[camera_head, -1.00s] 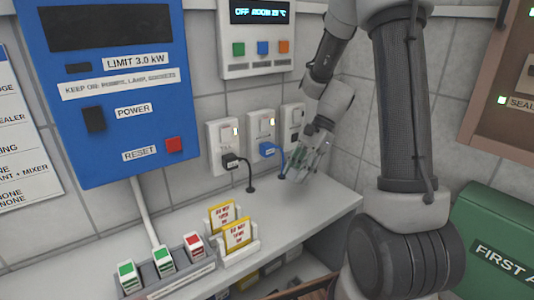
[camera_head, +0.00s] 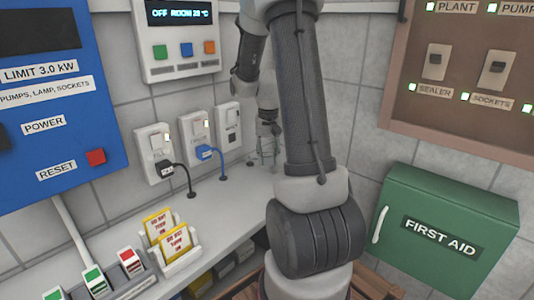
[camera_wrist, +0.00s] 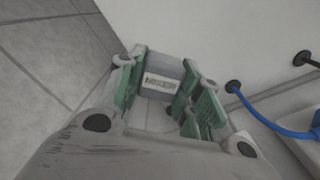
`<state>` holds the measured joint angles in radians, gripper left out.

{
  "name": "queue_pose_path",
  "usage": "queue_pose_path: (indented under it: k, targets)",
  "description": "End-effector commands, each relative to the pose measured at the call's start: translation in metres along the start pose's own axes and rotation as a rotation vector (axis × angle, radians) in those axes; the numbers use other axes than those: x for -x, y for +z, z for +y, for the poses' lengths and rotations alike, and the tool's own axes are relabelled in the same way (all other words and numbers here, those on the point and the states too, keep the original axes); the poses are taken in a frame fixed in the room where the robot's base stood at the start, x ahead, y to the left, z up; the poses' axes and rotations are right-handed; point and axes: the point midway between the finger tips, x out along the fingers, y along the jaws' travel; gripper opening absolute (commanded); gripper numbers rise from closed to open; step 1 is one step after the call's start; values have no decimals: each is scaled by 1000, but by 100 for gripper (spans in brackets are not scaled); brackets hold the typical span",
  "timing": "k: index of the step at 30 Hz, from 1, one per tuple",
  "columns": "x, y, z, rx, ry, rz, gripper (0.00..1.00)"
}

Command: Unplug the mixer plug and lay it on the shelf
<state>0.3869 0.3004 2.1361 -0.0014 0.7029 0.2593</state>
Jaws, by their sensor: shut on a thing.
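My gripper (camera_wrist: 165,95) has green-padded fingers and is shut on the mixer plug (camera_wrist: 160,82), a pale grey block with a label that seems to read MIXER. In the head view my gripper (camera_head: 266,147) is small and partly behind my own arm, just above the shelf (camera_head: 212,212) and right of the sockets. The plug cannot be made out there. The rightmost wall socket (camera_head: 228,125) shows no plug in it. In the wrist view a pale flat surface lies around the held plug, and I cannot tell whether the plug touches it.
A black plug (camera_head: 164,168) and a blue plug (camera_head: 205,152) sit in the other two sockets, their cables running to the shelf. Yellow-edged cards (camera_head: 176,242) stand in a holder. A green first aid box (camera_head: 440,235) hangs right. Free shelf lies before the sockets.

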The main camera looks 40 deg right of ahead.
Motion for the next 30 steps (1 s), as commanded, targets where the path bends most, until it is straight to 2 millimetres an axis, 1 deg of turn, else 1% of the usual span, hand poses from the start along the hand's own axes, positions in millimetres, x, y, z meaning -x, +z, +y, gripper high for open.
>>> queue_pose_path:
  k: [1,9,15,21,30]
  targets:
    - [-7,1,0,0,1,-3,0]
    - [-42,1,0,-1,0,-5,0]
    - [-62,1,0,-1,0,-4,0]
    - [-71,1,0,-1,-1,-3,0]
    - [-72,1,0,-1,-1,-2,0]
